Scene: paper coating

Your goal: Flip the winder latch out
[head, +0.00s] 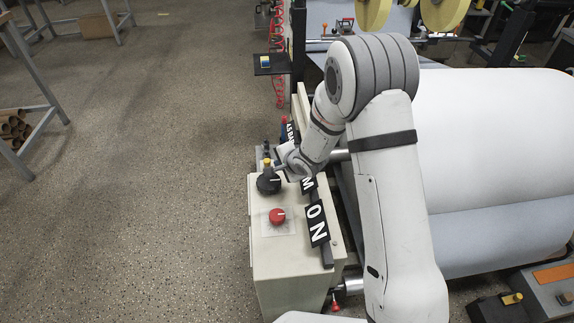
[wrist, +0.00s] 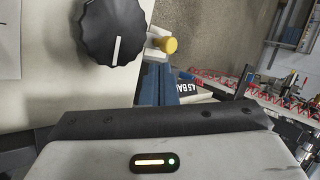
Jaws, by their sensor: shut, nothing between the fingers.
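A small latch-like lever with a yellow round tip (wrist: 168,45) sits on a pale metal bracket beside a large black knob (wrist: 113,32) in the wrist view. In the head view the yellow tip (head: 267,161) shows just behind the black knob (head: 268,185) on the control box. My gripper (head: 279,167) is shut and empty, close to the right of the yellow tip and black knob. I cannot tell whether it touches the lever. In the wrist view its body fills the bottom, and the lever's lower end is hard to make out.
The beige control box (head: 285,262) also carries a red knob (head: 277,216) and black lettered plates (head: 316,222). A large white roll (head: 500,150) lies to the right, behind my arm. Open floor (head: 150,180) lies to the left.

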